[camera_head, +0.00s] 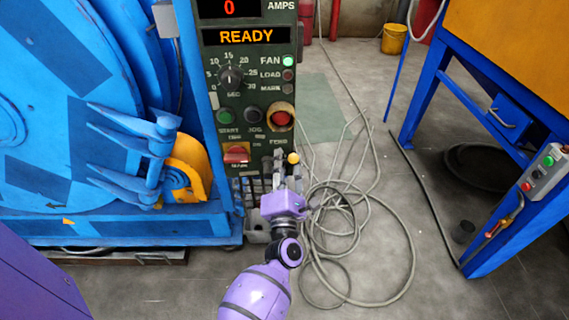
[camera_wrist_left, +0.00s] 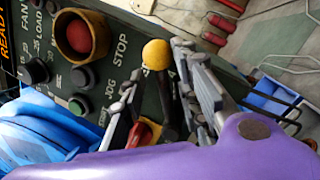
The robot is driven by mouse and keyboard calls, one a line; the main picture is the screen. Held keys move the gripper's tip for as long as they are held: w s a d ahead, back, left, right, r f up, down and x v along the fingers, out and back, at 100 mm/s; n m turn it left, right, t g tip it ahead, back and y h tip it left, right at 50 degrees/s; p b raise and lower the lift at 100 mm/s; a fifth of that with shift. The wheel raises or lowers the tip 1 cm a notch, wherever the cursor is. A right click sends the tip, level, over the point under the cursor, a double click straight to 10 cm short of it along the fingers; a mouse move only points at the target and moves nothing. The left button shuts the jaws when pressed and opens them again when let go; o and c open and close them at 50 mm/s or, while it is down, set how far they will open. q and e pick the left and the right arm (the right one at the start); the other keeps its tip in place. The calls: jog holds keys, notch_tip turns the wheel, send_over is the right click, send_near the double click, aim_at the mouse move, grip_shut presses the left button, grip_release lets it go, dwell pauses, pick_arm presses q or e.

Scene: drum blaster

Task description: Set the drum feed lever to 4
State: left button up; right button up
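The feed lever has a yellow ball knob (camera_head: 293,158) and stands at the lower right of the dark green control panel (camera_head: 256,95). In the left wrist view the knob (camera_wrist_left: 157,54) sits on a dark stem. My left gripper (camera_head: 285,172) is at the lever. The wrist view shows its two fingers (camera_wrist_left: 160,85) apart, one on each side of the stem, with gaps visible. The scale beside the lever is mostly hidden by the fingers, so I cannot read its setting. My right gripper is not in view.
Beside the lever are a red emergency button (camera_head: 281,118) and a red rotary switch (camera_head: 236,153). The display (camera_head: 245,37) reads READY. A blue drum machine (camera_head: 70,110) stands left. Loose cable (camera_head: 410,250) lies on the floor to the right. A blue-legged frame (camera_head: 425,85) stands farther right.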

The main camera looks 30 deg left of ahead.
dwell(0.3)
pick_arm(q)
jog(key=shift+s+d+f, duration=0.15)
jog(key=shift+s+d, duration=0.05)
jog(key=shift+s, duration=0.05)
jog(key=v, duration=1.1)
jog(key=shift+s, duration=0.15)
jog(key=shift+d, duration=0.1)
